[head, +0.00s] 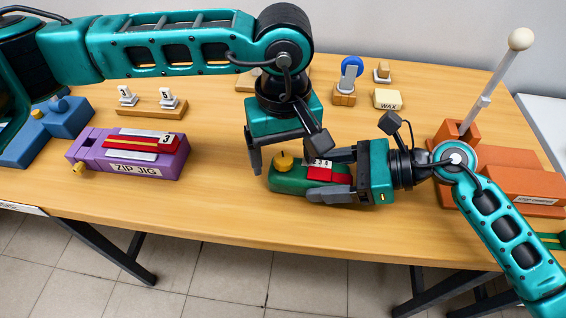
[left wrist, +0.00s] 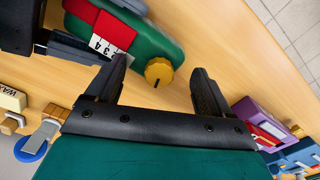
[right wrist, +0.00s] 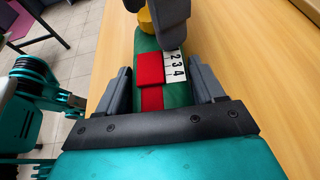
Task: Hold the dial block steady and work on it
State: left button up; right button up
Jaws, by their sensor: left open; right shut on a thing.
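The dial block (head: 283,183) is a green block with a yellow dial (head: 284,160), red parts (right wrist: 150,67) and a white number strip (right wrist: 175,66) showing 2, 3 and 4. It lies on the table. My right gripper (head: 312,176) is shut on the block's right part, one finger on each long side. My left gripper (head: 287,162) is open and points down over the dial end. In the left wrist view the dial (left wrist: 158,71) shows between its spread fingertips (left wrist: 158,80); contact is not visible. In the right wrist view the left gripper partly hides the dial.
A purple zip jig (head: 125,160) and a blue block (head: 68,117) stand to the left. A wooden rack with numbered pieces (head: 150,109), a wax block (head: 387,99) and a blue disc on a stand (head: 351,69) are behind. Orange blocks (head: 520,180) stand right. The table front is clear.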

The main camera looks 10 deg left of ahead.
pick_arm(q)
jog(key=shift+r, duration=2.95)
pick_arm(e)
jog(key=o, duration=1.1)
jog(key=shift+o, duration=0.2)
pick_arm(q)
jog(key=shift+r, duration=0.2)
pick_arm(e)
jog(key=shift+r+v, duration=0.2)
jog(key=shift+v, duration=1.15)
jog(key=shift+r+v, duration=0.2)
jog(key=shift+v, duration=1.15)
jog(key=shift+a, duration=0.1)
